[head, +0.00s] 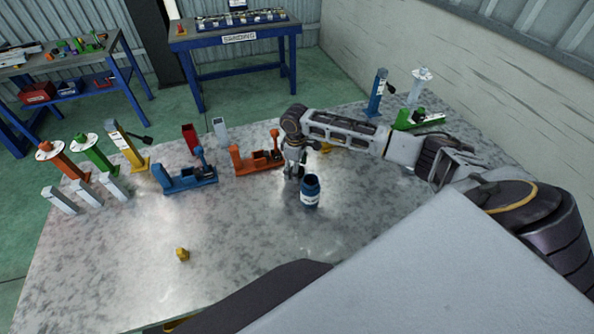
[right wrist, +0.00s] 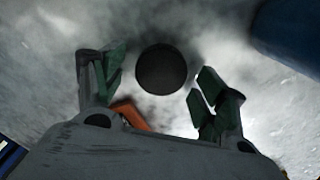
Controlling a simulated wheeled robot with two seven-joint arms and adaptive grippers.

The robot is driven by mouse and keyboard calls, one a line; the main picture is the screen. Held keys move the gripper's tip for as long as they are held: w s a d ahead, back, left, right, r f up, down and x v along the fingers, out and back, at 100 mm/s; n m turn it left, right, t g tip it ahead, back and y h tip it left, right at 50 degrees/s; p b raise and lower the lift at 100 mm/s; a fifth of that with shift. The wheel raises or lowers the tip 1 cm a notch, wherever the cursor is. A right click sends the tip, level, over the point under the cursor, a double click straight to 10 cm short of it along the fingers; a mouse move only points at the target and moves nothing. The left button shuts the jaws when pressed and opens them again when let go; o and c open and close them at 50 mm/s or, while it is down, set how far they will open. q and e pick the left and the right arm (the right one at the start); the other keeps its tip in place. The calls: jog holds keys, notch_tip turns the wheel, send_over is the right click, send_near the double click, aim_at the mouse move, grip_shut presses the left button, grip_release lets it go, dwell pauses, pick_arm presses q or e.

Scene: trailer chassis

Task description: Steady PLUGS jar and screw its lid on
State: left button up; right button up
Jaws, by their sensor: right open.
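The PLUGS jar (head: 311,193) is blue with a white label. It stands upright and open-topped on the grey table, and a blue curved edge at the upper right of the right wrist view looks like the jar (right wrist: 290,38). My right gripper (head: 294,174) points down just left of the jar, apart from it. In the right wrist view its fingers are spread, with a dark round disc, seemingly the lid (right wrist: 161,69), between and beyond the tips. The gripper hides the disc in the head view, and no contact is visible. My left gripper is not in view.
An orange vise-like fixture (head: 257,159) stands close left of my right gripper, with a blue one (head: 187,178) farther left. A small yellow piece (head: 182,254) lies at front left. Several posts stand along the left edge. The front middle table (head: 235,230) is clear.

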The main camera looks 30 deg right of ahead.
dwell(0.4)
jog(key=c, duration=0.8)
notch_tip(320, 180, up, 10)
jog(key=shift+b, duration=0.4)
dwell(0.4)
